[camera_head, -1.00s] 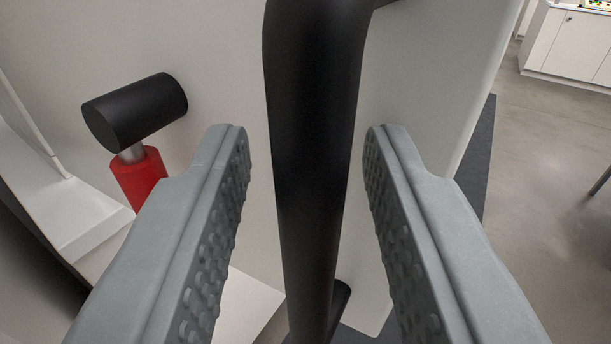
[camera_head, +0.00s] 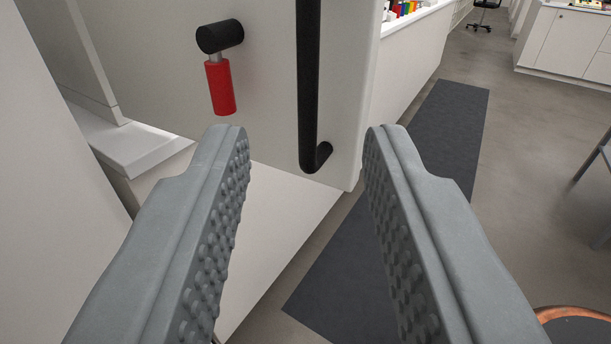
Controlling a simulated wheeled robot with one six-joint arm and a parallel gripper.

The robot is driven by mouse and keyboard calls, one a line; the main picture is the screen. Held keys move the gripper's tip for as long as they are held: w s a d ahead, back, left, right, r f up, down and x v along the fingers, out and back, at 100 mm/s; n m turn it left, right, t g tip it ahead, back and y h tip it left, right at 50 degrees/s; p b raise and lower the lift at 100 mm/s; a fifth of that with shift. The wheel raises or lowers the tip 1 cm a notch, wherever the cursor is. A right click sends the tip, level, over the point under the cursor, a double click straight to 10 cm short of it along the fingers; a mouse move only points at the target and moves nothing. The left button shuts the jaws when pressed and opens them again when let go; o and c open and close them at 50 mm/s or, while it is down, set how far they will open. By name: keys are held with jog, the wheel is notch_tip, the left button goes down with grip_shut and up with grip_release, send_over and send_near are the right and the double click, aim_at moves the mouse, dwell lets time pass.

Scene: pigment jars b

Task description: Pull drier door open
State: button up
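The drier door (camera_head: 265,110) is a pale panel in the upper middle of the view. A long black bar handle (camera_head: 308,90) runs down it near its right edge and curves into the panel at its lower end. Left of the handle is a latch with a black knob (camera_head: 219,37) and a red grip (camera_head: 219,88) hanging almost straight down. My gripper (camera_head: 306,140) is open, with grey studded fingers apart and nothing between them. It is back from the handle, which shows beyond the fingertips. I cannot tell how far the door stands open.
A white ledge (camera_head: 130,145) and wall lie at the left. A white surface (camera_head: 275,215) extends below the door. A dark mat (camera_head: 440,130) lies on the grey floor at right. White counters (camera_head: 570,45) stand behind, and a round copper-rimmed object (camera_head: 575,315) is at lower right.

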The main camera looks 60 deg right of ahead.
jog(key=shift+v, duration=1.25)
jog(key=w+d+r+t+y, duration=0.35)
jog(key=d+r+t, duration=0.35)
jog(key=d+r, duration=0.7)
jog(key=s+d+r+n+t+y, duration=0.2)
jog(key=d+t+y, duration=0.1)
jog(key=d, duration=0.2)
jog(key=s+d+r+n+t+y, duration=0.2)
jog(key=s+d+r+t+y, duration=0.1)
jog(key=d, duration=0.2)
jog(key=s+d+f+n+g+y, duration=0.2)
jog(key=s+d+f, duration=0.3)
jog(key=s+f, duration=0.3)
jog(key=s+d+f+n+g+y, duration=0.3)
jog(key=s+d+f+n, duration=0.2)
jog(key=s, duration=0.8)
notch_tip(320, 180, down, 3)
jog(key=shift+d+r+n+y, duration=0.1)
jog(key=shift+d+n+y, duration=0.25)
jog(key=shift+d, duration=0.4)
jog(key=shift+c, duration=0.4)
